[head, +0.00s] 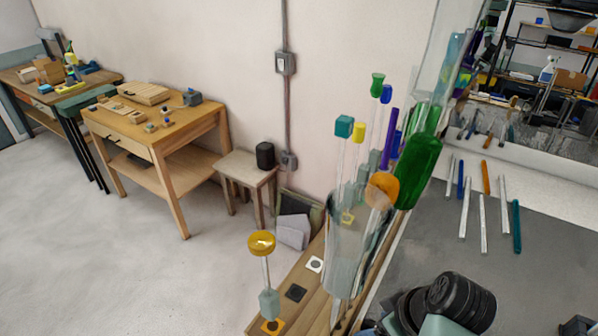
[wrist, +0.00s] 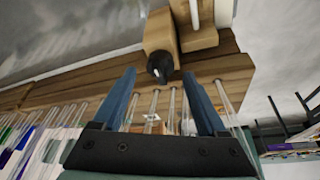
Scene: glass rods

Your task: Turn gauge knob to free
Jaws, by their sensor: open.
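A dark round knob (wrist: 160,65) with a small white mark on its face shows in the wrist view. It sits on the wooden block (wrist: 160,30) of what looks like the gauge, at the edge of a wooden board (wrist: 75,87). My gripper (wrist: 165,78) is open, with its two blue fingers to the left and right of the knob in the picture. Nothing is held between them. I cannot tell whether the fingertips reach around the knob or stop short of it. In the head view I cannot make out the knob or the fingers.
Several clear glass rods (wrist: 172,110) show between and beside my fingers. In the head view, a glass vase (head: 345,250) holds rods with coloured tops, near a yellow-topped rod (head: 262,243). More rods (head: 483,222) lie on the grey surface (head: 550,255) at right.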

